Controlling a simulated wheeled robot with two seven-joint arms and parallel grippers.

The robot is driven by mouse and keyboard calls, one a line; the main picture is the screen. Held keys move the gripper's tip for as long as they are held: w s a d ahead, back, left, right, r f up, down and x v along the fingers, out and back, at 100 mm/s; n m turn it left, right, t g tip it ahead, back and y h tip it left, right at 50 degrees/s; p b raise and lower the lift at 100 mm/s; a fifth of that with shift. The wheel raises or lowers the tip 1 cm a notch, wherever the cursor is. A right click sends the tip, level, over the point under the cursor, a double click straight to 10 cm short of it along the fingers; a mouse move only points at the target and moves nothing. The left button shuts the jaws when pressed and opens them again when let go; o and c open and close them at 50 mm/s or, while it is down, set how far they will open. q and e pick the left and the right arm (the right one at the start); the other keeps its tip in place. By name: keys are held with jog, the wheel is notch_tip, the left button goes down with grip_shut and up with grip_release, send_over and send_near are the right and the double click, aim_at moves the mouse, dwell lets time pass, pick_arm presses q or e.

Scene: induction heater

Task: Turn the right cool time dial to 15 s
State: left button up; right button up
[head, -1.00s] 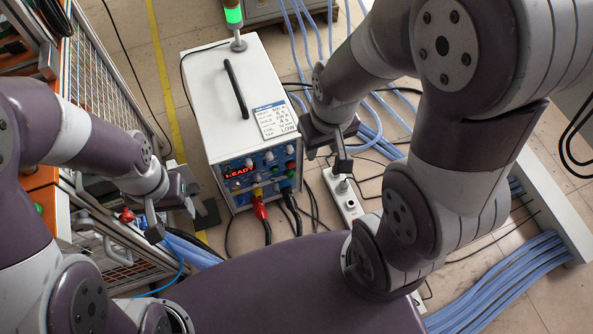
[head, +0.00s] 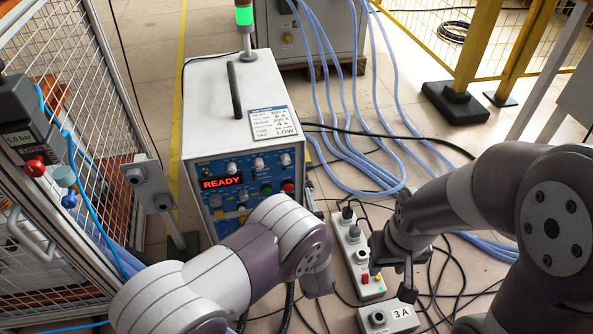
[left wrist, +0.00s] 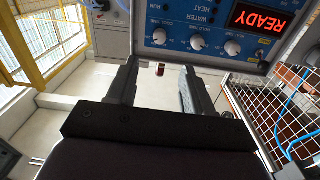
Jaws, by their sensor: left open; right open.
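The heater (head: 215,95) is a white box with a blue control panel and a red READY display (head: 222,182). Three white dials line the panel's upper row; the right one (head: 285,159) appears to be the cool time dial. In the left wrist view the panel is upside down, with this dial (left wrist: 159,36) beside the COOL TIME label. Its setting is too small to read. My left gripper (left wrist: 160,92) is open and empty, its fingertips short of the panel. My right gripper (head: 394,280) is open and empty, right of the heater near the floor.
A power strip (head: 355,250) and a box marked 3A (head: 388,318) lie right of the heater among cables. Blue hoses (head: 345,120) run behind. A mesh cage (head: 60,120) stands at left. My left forearm hides the panel's lower part.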

aim_at(287, 162)
pick_arm(q)
jog(key=w+b, duration=0.2)
jog(key=w, duration=0.1)
jog(key=w+a+b, duration=0.1)
jog(key=w+b, duration=0.1)
jog(key=w, duration=0.2)
jog(key=w+a+b, duration=0.1)
jog(key=w, duration=0.3)
jog(key=shift+f+b, duration=0.2)
jog(key=shift+b, duration=0.2)
jog(key=shift+w+r, duration=0.15)
jog(key=shift+w, duration=0.35)
grip_shut()
